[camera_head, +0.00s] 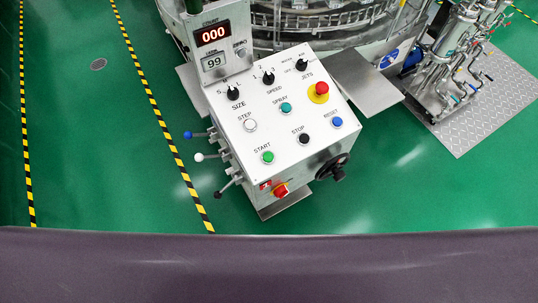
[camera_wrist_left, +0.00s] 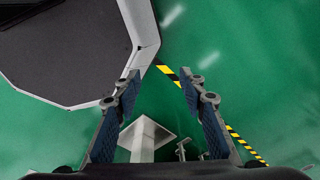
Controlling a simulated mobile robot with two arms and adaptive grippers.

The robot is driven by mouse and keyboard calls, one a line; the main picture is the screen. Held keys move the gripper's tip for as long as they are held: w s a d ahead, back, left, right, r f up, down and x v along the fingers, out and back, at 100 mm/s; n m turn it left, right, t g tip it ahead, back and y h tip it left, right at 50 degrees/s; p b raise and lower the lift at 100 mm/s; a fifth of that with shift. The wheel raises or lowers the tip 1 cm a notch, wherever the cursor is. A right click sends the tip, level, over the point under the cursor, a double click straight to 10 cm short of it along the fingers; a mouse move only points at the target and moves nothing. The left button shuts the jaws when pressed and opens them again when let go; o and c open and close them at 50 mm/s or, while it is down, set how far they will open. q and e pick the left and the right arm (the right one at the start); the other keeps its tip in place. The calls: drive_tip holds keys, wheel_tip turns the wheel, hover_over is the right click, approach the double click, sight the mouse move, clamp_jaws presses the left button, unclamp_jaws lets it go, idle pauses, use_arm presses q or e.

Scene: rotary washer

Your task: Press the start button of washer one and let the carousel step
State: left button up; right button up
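The washer's white control panel (camera_head: 285,105) stands in the middle of the head view. Its green START button (camera_head: 268,157) is at the lower left of the panel face. Above it are the white STEP button (camera_head: 250,125) and a teal SPRAY button (camera_head: 286,108). A black STOP button (camera_head: 304,139) and a blue RESET button (camera_head: 337,122) sit to the right. The counter display (camera_head: 212,34) reads 000. My left gripper (camera_wrist_left: 166,88) shows in the left wrist view, fingers apart, with nothing between them, above the floor. My right gripper is in neither view.
The round carousel washer (camera_head: 325,22) is behind the panel. Levers (camera_head: 205,157) stick out on the panel's left side, and a red knob (camera_head: 281,190) is on its front. Pump piping (camera_head: 460,55) stands on a metal plate at right. Green floor with striped lines is clear at left.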

use_arm(q)
clamp_jaws()
drive_tip(key=shift+s, duration=0.1)
idle(1.2)
